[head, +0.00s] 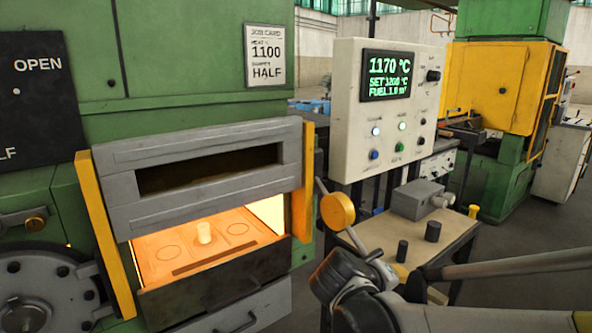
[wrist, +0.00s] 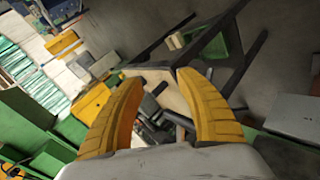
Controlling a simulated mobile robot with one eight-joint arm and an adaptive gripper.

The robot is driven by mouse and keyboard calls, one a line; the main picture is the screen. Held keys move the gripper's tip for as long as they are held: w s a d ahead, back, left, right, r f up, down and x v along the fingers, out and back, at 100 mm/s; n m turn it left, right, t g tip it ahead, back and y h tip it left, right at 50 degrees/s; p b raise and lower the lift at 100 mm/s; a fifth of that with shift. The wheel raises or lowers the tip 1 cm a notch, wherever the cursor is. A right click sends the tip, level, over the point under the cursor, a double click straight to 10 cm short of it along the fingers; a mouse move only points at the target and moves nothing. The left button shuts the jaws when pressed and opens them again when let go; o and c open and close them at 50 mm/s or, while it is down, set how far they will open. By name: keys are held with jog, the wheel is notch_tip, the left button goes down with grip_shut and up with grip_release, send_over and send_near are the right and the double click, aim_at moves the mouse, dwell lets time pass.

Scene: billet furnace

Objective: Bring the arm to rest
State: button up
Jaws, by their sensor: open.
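My gripper (wrist: 160,78) shows in the wrist view as two yellow ribbed fingers standing apart, with nothing held between them. Beyond them, the pale table top and grey floor appear at a tilt. In the head view my dark arm (head: 350,275) enters from the lower right, in front of the side table. The fingers cannot be told clearly there.
The furnace door (head: 205,190) is raised above a glowing hearth (head: 160,258); a glowing billet (head: 204,232) stands on it. Two dark cylinders (head: 432,231) (head: 402,250) and a grey box (head: 418,198) stand on the side table (head: 455,236). A control panel (head: 385,125) rises behind.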

jog(key=s+a+m+y, duration=0.3)
jog(key=s+y, duration=0.5)
jog(key=s, duration=0.9)
jog(key=shift+f+m, duration=0.2)
jog(key=shift+m, duration=0.1)
